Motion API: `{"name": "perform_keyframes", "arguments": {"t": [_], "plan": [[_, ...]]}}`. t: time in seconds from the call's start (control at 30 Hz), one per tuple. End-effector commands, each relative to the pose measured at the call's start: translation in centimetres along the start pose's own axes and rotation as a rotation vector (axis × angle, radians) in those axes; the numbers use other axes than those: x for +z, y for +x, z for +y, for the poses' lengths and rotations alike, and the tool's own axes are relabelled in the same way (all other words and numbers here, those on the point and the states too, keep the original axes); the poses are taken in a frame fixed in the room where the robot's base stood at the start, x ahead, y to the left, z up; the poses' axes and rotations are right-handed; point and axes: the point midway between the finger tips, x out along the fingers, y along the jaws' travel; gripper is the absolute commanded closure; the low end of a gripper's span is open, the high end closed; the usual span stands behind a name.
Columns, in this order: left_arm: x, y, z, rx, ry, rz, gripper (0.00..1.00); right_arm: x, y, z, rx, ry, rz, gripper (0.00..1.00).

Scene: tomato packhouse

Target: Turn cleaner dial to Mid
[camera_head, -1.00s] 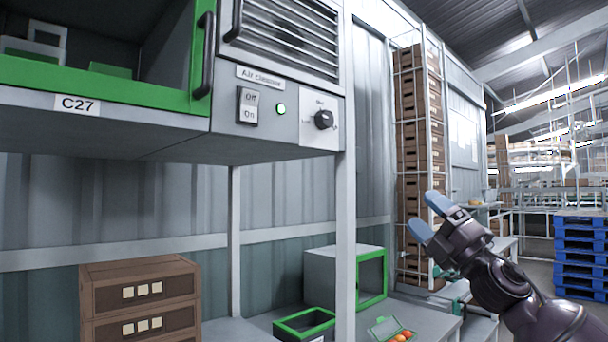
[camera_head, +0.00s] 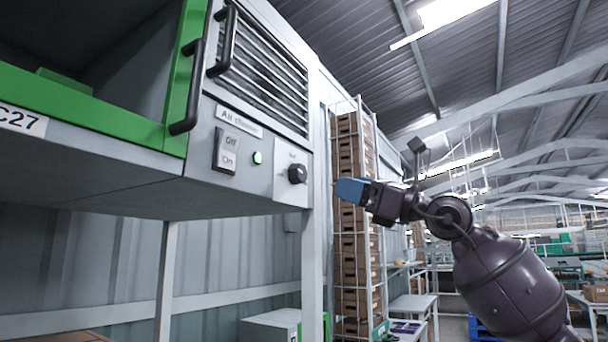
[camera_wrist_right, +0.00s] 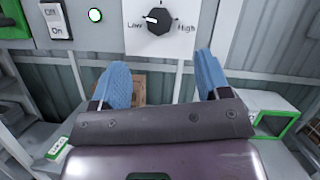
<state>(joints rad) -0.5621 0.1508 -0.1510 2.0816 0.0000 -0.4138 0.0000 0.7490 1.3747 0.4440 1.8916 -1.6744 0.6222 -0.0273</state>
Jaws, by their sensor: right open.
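The air cleaner (camera_head: 203,150) is a grey housing with a slatted grille above and a small control panel below. Its black dial (camera_head: 297,173) sits on a pale plate at the right of the panel. In the right wrist view the dial (camera_wrist_right: 159,20) stands between "Low" and "High" marks, its pale pointer mark towards the Low side. My right gripper (camera_head: 350,191) is to the right of the dial in the head view, apart from it. In the wrist view its blue fingers (camera_wrist_right: 168,82) are spread and empty, below the dial. My left gripper is not in view.
An On/Off rocker switch (camera_head: 225,150) and a lit green lamp (camera_head: 257,157) are left of the dial. A black handle (camera_head: 186,95) projects from the green-framed cabinet. A rack of brown crates (camera_head: 352,250) stands behind my right gripper.

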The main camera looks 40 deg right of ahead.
Motion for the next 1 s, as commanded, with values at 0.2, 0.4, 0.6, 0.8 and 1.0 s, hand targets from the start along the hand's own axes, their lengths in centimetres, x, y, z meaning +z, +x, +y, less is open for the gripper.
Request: {"name": "perform_keyframes", "arguments": {"t": [0.2,0.4,0.6,0.8,1.0], "plan": [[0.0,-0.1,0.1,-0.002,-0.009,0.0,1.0,0.2,2.0,0.1,0.002,-0.001,-0.003,0.3],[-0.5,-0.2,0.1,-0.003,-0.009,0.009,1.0,0.2,4.1,0.0,0.002,0.003,-0.005,0.3],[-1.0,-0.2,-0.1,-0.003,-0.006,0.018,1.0,0.2,6.3,0.0,0.002,0.004,-0.006,0.3],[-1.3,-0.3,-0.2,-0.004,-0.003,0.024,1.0,0.2,8.4,0.1,0.002,0.004,-0.006,0.3],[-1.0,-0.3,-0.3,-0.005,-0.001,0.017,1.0,0.1,9.9,0.1,0.002,0.003,-0.004,0.3]]}}
